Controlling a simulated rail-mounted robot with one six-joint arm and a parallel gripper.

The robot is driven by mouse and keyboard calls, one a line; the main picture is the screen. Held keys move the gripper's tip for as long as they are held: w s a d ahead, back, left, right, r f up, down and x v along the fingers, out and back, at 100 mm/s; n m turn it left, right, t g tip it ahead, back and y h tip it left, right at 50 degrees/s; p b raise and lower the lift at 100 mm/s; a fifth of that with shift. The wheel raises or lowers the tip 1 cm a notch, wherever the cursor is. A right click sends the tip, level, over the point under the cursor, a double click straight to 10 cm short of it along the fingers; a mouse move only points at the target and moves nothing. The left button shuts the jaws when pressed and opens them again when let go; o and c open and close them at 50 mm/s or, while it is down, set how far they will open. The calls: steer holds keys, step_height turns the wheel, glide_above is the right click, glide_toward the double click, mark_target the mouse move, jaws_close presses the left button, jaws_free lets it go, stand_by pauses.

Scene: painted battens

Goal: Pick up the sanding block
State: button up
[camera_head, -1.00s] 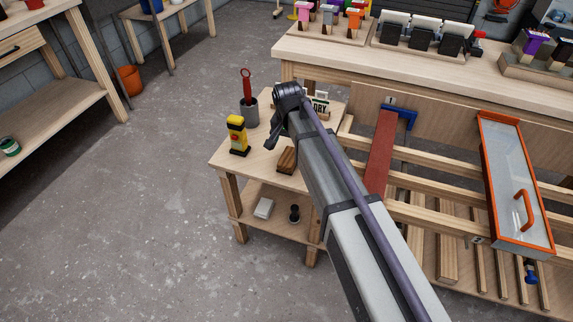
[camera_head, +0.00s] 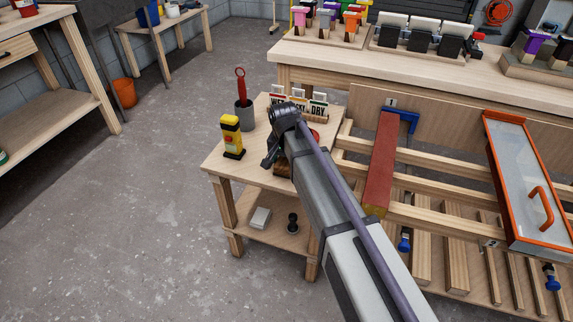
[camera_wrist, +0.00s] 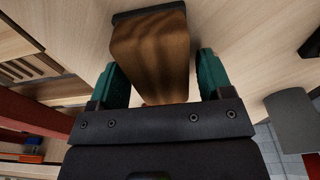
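The sanding block (camera_wrist: 150,50), brown wood with a dark edge strip, lies on the small side table (camera_head: 232,172). In the wrist view it sits between the two green fingers of my gripper (camera_wrist: 160,62). One finger is on each side, with a narrow gap showing on the right, so the gripper looks open around it. In the head view my gripper (camera_head: 270,160) is just over the block (camera_head: 282,171), which is mostly hidden behind the gripper and arm.
A yellow and black device (camera_head: 232,137) and a grey cup (camera_head: 244,116) with a red-handled tool stand left of my gripper. A sign rack reading "DRY" (camera_head: 316,108) stands behind. A red-painted batten (camera_head: 381,165) lies across rails to the right.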

steer(key=c, duration=0.8)
step_height(320, 180, up, 10)
steer(key=p, duration=1)
steer(key=shift+r, duration=0.2)
steer(key=shift+f, duration=0.1)
steer(key=shift+f, duration=0.1)
